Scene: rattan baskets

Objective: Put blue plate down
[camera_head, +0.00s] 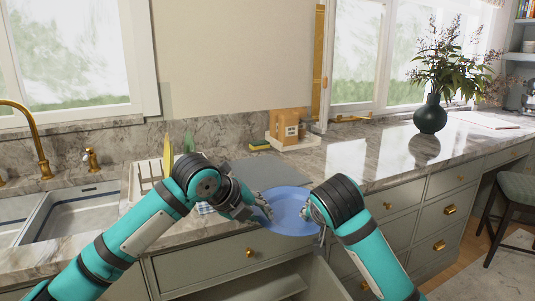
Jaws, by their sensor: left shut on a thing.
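A blue plate (288,211) is in the middle of the head view, at the front edge of the marble counter (345,160). My left gripper (264,211) is at the plate's left rim and shut on it. My right arm reaches to the plate's right side.
A sink (80,212) with a brass faucet (30,130) is at the left. A white dish rack (146,172) stands beside it. A grey mat (262,172) lies behind the plate. A dark vase (430,115) stands further right. The counter between is clear.

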